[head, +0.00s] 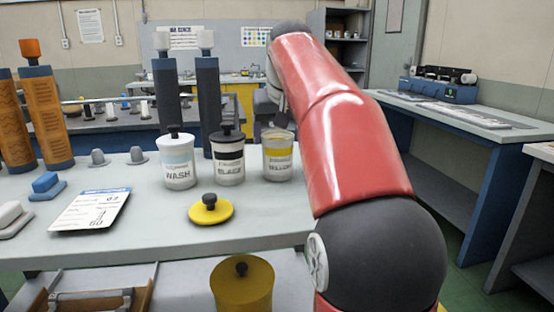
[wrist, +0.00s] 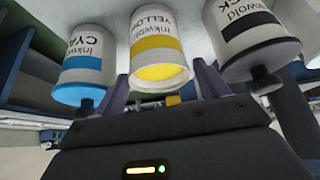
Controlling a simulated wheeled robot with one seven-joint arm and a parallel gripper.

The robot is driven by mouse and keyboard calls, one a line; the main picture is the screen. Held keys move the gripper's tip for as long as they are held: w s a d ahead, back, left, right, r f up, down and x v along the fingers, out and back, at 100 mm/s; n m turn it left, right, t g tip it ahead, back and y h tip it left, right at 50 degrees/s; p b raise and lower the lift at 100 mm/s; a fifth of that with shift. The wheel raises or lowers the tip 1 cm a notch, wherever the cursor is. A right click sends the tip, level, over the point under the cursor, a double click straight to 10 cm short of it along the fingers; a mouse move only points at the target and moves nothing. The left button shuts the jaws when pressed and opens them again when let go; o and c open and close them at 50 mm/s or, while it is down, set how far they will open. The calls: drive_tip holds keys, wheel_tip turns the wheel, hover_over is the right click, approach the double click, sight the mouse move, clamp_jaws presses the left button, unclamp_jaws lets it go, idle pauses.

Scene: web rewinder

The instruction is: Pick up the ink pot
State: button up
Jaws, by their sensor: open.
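The yellow ink pot (head: 278,158) is white with a yellow band and label and stands upright on the bench with its top open. In the wrist view the yellow pot (wrist: 158,50) appears upside down. My gripper (wrist: 162,82) is open there, its two fingers on either side of the pot's open rim; I cannot tell whether they touch it. In the head view my red arm hides most of the gripper. A yellow lid with a black knob (head: 211,209) lies on the bench in front of the pots.
The lidded black pot (head: 228,158) stands close left of the yellow one, with the wash pot (head: 178,162) beyond it. A cyan pot (wrist: 86,62) stands on the yellow pot's other side. A card (head: 90,210) and a blue block (head: 46,186) lie left.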

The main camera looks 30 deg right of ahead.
drive_tip(key=x, duration=0.4)
drive_tip(key=shift+w+d+f, duration=0.1)
drive_tip(key=shift+d+f, duration=0.05)
drive_tip(key=shift+c, duration=0.3)
drive_tip(key=c, duration=0.9)
